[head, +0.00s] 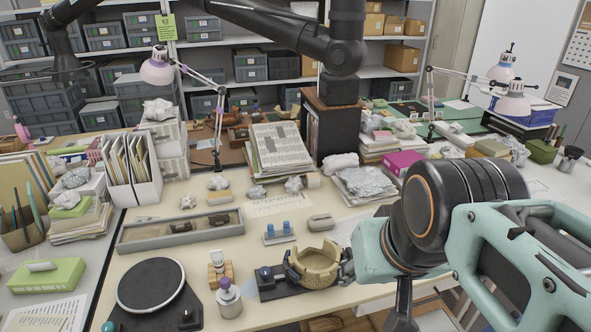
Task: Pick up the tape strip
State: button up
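Two small blue pieces (277,228) stand upright side by side on a pale grey holder on the table. They may be tape strips, but they are too small to tell for sure. My teal and black arm (450,215) fills the right foreground, to the right of the holder and apart from it. A dark part of it hangs down at the lower edge. I cannot make out the fingertips or whether they hold anything. A tan, partly built clay vessel (315,265) sits on a dark stand left of my arm.
A grey tray with dark sherds (182,230) lies behind a black turntable (150,284). A bottle with a purple cap (228,298) stands near the front edge. A grey rounded object (320,222) lies right of the blue pieces. Lamps, papers and a black arm on a post stand farther back.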

aim_at(271, 228)
jog(key=j, duration=0.4)
jog(key=k+j+z, duration=0.1)
jog(key=j, duration=0.3)
jog(key=i+j+z, duration=0.1)
jog(key=i+j, duration=0.4)
jog(key=k+l+u, duration=0.15)
jog(key=i+j+z, duration=0.15)
jog(key=i, duration=0.25)
